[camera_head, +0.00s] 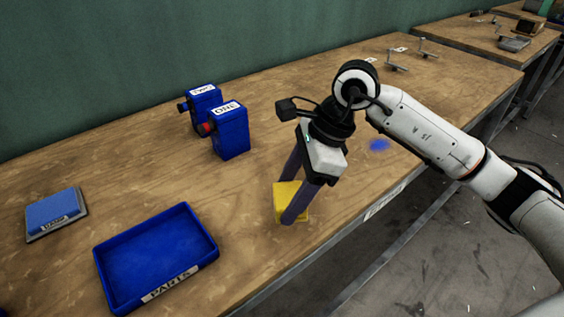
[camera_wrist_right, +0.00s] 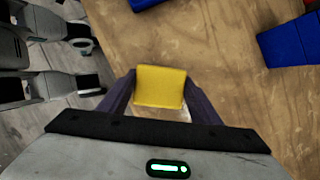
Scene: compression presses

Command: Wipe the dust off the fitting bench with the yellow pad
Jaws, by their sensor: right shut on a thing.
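The yellow pad (camera_head: 287,199) is held between the two fingers of my right gripper (camera_head: 286,207), near the front edge of the fitting bench (camera_head: 265,95). In the right wrist view the yellow pad (camera_wrist_right: 160,86) fills the space between the fingertips of my right gripper (camera_wrist_right: 160,98). I cannot tell whether the pad touches the wood. Pale specks and streaks show on the wood, but I cannot tell which are dust. A blue patch (camera_head: 379,145) lies on the bench to the right of the gripper. My left gripper is not in view.
A blue tray labelled PARTS (camera_head: 157,257) stands at the front left. A blue pad on a grey plate (camera_head: 55,212) lies at the far left. Two blue boxes (camera_head: 231,134) stand behind the gripper. Metal fittings (camera_head: 397,62) lie at the far right end.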

